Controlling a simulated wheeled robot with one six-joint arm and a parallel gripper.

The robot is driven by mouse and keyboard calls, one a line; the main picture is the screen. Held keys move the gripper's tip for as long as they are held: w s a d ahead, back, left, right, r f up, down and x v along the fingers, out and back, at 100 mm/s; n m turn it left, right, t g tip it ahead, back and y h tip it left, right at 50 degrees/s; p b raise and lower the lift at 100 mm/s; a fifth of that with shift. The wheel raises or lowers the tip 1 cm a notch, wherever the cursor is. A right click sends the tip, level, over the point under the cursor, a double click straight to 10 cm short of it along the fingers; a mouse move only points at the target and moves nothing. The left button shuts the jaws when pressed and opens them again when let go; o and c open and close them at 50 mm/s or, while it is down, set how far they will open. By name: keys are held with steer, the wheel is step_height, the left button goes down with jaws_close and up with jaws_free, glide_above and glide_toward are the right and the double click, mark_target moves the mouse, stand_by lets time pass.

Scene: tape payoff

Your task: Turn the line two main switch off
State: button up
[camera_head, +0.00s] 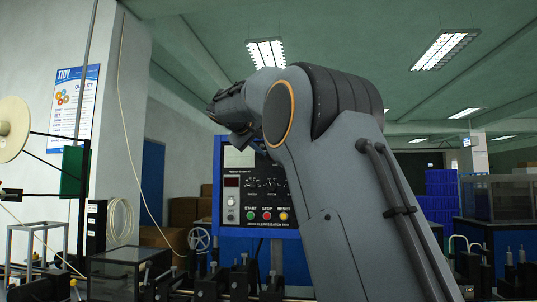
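A blue-framed control panel (229,190) stands behind my arm. It has a small dark display, several small knobs, and green, red and yellow buttons labelled START, STOP and RESET. My arm hides its right part. I cannot make out a switch marked line two main.
Dark machine parts (240,280) line the bottom edge. A cream reel (13,128) and a green plate (75,171) are at left, near a dark-framed box (129,272). Cardboard boxes (183,211) stand behind. Blue crates (441,194) and a glass-sided case (496,198) are at right.

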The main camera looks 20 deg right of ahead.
steer(key=shift+v, duration=1.35)
steer(key=s+a+f+n+g+y, duration=0.1)
steer(key=s+a+f+y, duration=0.2)
steer(key=f, duration=0.9)
steer(key=s+a+f+n+g+y, duration=0.1)
steer(key=s+a+f+g+y, duration=0.2)
steer(key=f, duration=1)
steer(key=s+a+f+y, duration=0.1)
steer(key=s+a+f, duration=0.3)
steer(key=f, duration=0.8)
steer(key=s+a+f+g+y, duration=0.1)
steer(key=s+a+f, duration=0.1)
steer(key=s+f, duration=0.5)
steer(key=s+a+f+m+g+y+p, duration=0.1)
steer(key=s+a+f+g+y, duration=0.1)
steer(key=s+f, duration=0.6)
steer(key=s+a+f+g+y+p, duration=0.1)
steer(key=s+f, duration=0.6)
steer(key=s, duration=0.9)
steer(key=shift+a+f+m+g+y, duration=0.3)
steer(key=shift+a+g, duration=0.4)
steer(key=shift+a, duration=0.3)
steer(key=shift+s, duration=0.1)
